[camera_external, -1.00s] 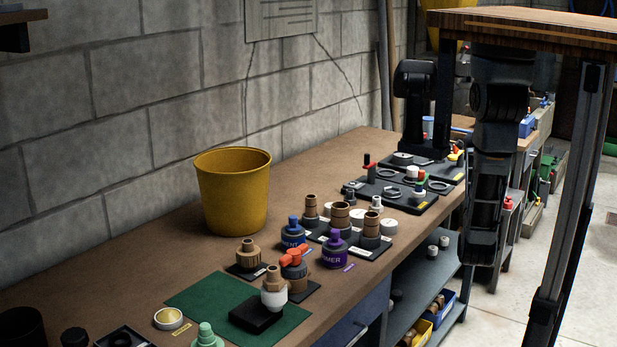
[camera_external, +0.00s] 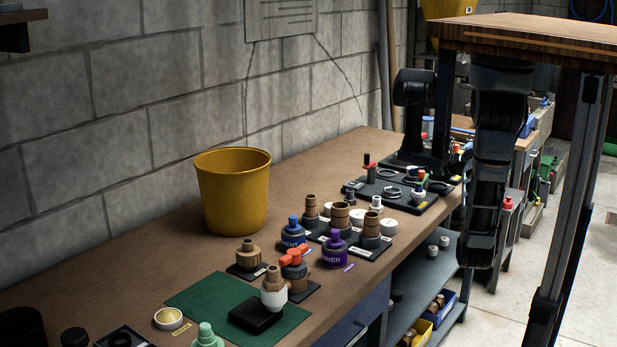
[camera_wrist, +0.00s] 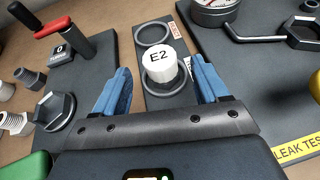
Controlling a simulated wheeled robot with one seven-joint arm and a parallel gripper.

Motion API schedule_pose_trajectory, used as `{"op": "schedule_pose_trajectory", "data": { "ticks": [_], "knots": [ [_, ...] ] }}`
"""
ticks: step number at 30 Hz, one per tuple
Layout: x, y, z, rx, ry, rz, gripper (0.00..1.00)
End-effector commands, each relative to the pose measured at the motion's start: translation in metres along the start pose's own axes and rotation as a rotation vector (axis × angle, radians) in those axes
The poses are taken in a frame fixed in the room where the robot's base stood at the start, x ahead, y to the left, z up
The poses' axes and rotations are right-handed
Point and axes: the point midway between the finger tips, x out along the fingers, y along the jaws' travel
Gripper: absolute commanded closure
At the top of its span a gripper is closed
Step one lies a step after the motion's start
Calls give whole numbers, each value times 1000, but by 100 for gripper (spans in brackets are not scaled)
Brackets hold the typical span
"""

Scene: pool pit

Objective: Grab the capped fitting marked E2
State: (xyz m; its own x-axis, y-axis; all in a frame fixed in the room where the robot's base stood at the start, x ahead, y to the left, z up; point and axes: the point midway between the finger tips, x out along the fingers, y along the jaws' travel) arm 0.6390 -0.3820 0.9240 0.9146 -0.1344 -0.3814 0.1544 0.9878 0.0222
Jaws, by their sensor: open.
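The capped fitting marked E2 (camera_wrist: 160,70) has a white round cap with black lettering, seen from above in the wrist view. It stands on a dark narrow board (camera_wrist: 160,100), at a ring lying there. My gripper (camera_wrist: 161,76) is open, with one blue finger on each side of the cap. Gaps show between the cap and both fingers in the picture. I cannot tell how high the fingertips are relative to the cap. In the external view my gripper is small and cannot be made out clearly near the far boards.
An empty ring (camera_wrist: 153,33) lies beyond E2. A gauge (camera_wrist: 215,10) and a hex tool (camera_wrist: 265,36) are at right, by a yellow leak-test label (camera_wrist: 300,148). A red-handled tool (camera_wrist: 72,40) and black hex fitting (camera_wrist: 54,110) are at left. A yellow bucket (camera_external: 232,195) stands nearer on the bench.

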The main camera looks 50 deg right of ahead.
Motion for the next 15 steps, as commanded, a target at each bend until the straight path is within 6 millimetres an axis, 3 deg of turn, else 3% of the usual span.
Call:
{"op": "schedule_pose_trajectory", "data": {
  "ticks": [15],
  "knots": [
    [61, -1, 2, -1, 2, -3, 26]
  ]
}}
